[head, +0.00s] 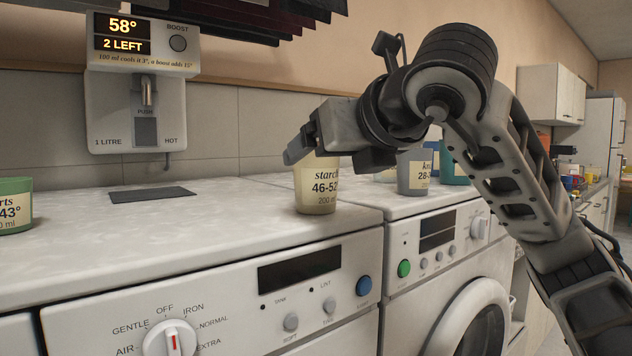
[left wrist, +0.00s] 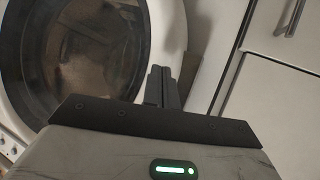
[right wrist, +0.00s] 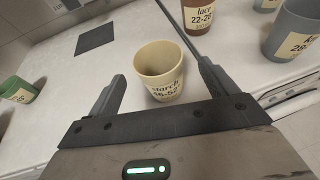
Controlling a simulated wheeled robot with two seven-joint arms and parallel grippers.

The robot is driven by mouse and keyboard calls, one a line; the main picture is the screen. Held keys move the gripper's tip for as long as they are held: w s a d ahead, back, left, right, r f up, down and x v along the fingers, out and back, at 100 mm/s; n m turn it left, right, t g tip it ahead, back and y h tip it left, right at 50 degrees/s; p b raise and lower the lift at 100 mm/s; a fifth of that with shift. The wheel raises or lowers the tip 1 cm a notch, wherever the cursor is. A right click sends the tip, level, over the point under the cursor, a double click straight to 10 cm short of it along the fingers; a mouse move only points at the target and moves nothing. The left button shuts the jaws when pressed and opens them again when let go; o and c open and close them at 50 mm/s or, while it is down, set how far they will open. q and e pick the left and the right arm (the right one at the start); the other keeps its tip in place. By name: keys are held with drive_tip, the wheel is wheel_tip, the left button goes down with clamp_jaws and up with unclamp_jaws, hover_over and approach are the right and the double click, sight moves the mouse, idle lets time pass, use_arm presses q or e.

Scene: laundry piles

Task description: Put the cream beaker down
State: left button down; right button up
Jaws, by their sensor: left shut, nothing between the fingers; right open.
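The cream beaker (head: 316,190), labelled "starch 46-52", stands upright on the white machine top near its right front edge. In the right wrist view the beaker (right wrist: 160,72) looks empty and sits between the spread fingers, with a gap showing on its left side. My right gripper (head: 298,148) is open around the beaker's upper part; its palm hides part of the rim in the head view. My left gripper (left wrist: 163,87) is shut and empty, in front of a round machine door (left wrist: 80,60). It is not in the head view.
A green beaker (head: 15,205) stands at the far left. A grey-blue beaker (head: 414,172) and a brown beaker (right wrist: 198,14) stand beyond the cream one. A dark mat (head: 152,194) lies below the hot-water dispenser (head: 135,110). The machine top between mat and cream beaker is clear.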

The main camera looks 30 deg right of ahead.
drive_tip(key=x, duration=0.5)
drive_tip(key=shift+a+f, duration=0.1)
drive_tip(key=shift+f, duration=0.2)
drive_tip(key=c, duration=1.2)
drive_tip(key=shift+o, duration=0.2)
drive_tip(key=shift+r, duration=0.15)
drive_tip(key=shift+r+p, duration=0.25)
drive_tip(key=shift+p, duration=0.05)
drive_tip(key=s+a+r+p, duration=0.1)
drive_tip(key=s+a+r, duration=0.5)
drive_tip(key=s+r, duration=0.6)
drive_tip(key=shift+s+a+r, duration=0.15)
drive_tip(key=shift+s+a, duration=0.05)
drive_tip(key=shift+a, duration=0.2)
